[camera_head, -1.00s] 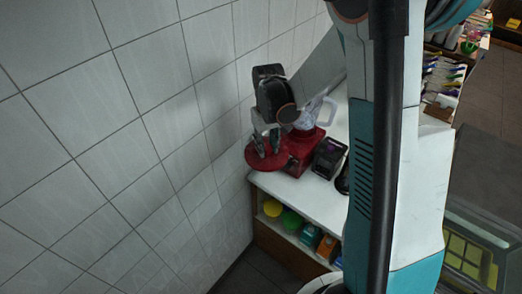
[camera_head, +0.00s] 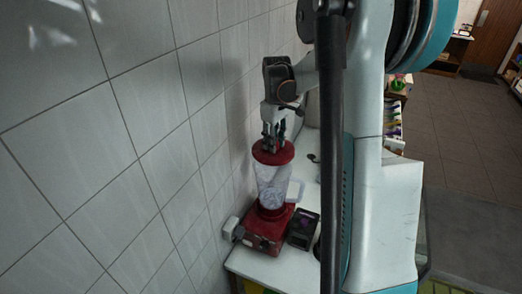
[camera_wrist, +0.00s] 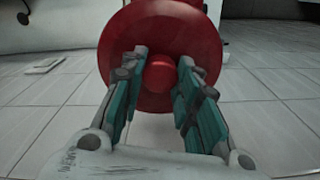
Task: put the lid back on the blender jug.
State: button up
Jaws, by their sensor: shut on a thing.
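The red round lid (camera_head: 274,153) is at the mouth of the clear blender jug (camera_head: 271,187), roughly level; whether it rests on the rim or hovers just above is unclear. The jug, with a handle on its right side, stands upright on its red base (camera_head: 262,232). My gripper (camera_head: 272,140) is above the lid, shut on its knob. In the wrist view the lid (camera_wrist: 160,30) fills the top middle, and my two fingers (camera_wrist: 158,85) stand either side of its round red knob (camera_wrist: 159,73). The jug is hidden there behind the lid.
The blender stands on a white counter (camera_head: 262,268) close to the tiled wall (camera_head: 150,150) on the left. A dark box (camera_head: 302,229) stands just right of the base. A small white box (camera_head: 230,227) is on the wall left of the base.

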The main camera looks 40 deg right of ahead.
jog(key=shift+d, duration=0.15)
jog(key=shift+f+b, duration=1.9)
jog(key=shift+f, duration=1.15)
jog(key=shift+b, duration=0.35)
jog(key=shift+f+b, duration=0.15)
jog(key=shift+b, duration=0.3)
dwell(0.7)
jog(key=o, duration=1.7)
jog(key=shift+c, duration=0.2)
